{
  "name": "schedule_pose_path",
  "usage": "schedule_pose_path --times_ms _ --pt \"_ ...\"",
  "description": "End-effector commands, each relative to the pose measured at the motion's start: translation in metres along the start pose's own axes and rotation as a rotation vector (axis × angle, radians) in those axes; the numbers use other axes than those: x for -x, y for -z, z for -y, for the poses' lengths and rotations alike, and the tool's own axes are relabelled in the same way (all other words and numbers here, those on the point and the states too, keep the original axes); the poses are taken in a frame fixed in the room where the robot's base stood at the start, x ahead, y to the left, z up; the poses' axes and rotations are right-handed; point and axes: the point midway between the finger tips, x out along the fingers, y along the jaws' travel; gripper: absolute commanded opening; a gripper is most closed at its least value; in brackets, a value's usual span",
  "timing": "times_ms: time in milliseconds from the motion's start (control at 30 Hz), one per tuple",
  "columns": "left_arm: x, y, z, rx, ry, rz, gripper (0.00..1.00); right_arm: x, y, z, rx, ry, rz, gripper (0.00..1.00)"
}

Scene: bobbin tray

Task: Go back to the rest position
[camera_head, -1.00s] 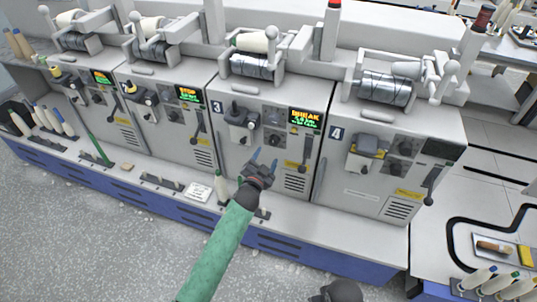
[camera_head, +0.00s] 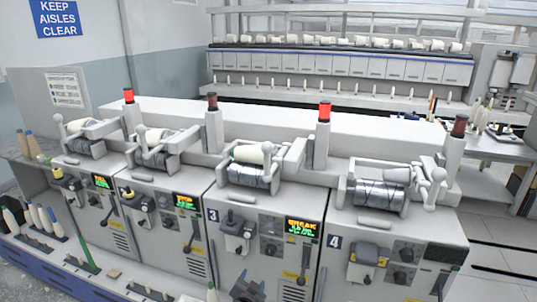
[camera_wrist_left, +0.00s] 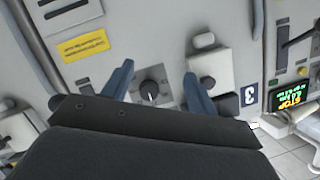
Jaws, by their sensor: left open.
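My left gripper (camera_head: 249,281) shows at the bottom edge of the head view, in front of the lower part of unit 3 (camera_head: 215,235). In the left wrist view its two blue fingers (camera_wrist_left: 159,80) stand apart with nothing between them. Beyond them is the grey panel with a black knob (camera_wrist_left: 150,90), and no contact with it shows. Most of my left arm is below the head view. My right gripper is not in view.
Several winding units stand in a row, with unit 4 (camera_head: 390,245) at the right. Wound bobbins (camera_head: 248,177) sit on top, among red lamps (camera_head: 324,111). A long machine (camera_head: 340,65) is behind.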

Motion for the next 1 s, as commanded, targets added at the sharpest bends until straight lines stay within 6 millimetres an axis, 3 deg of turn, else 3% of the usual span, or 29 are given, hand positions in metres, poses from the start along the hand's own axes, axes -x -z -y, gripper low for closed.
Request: schedule_pose_path --times_ms 167,367,700,1000 --pt "0.021 -0.009 0.02 0.104 -0.021 0.213 0.58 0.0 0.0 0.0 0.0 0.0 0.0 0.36" --pt "0.071 -0.028 0.027 0.225 -0.086 0.441 0.58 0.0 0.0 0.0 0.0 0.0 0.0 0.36" --pt "0.205 -0.088 -0.003 0.386 -0.254 0.772 0.58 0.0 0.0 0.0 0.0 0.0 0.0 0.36" --pt "0.305 -0.14 -0.032 0.468 -0.323 0.895 0.58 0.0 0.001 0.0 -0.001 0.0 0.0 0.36"
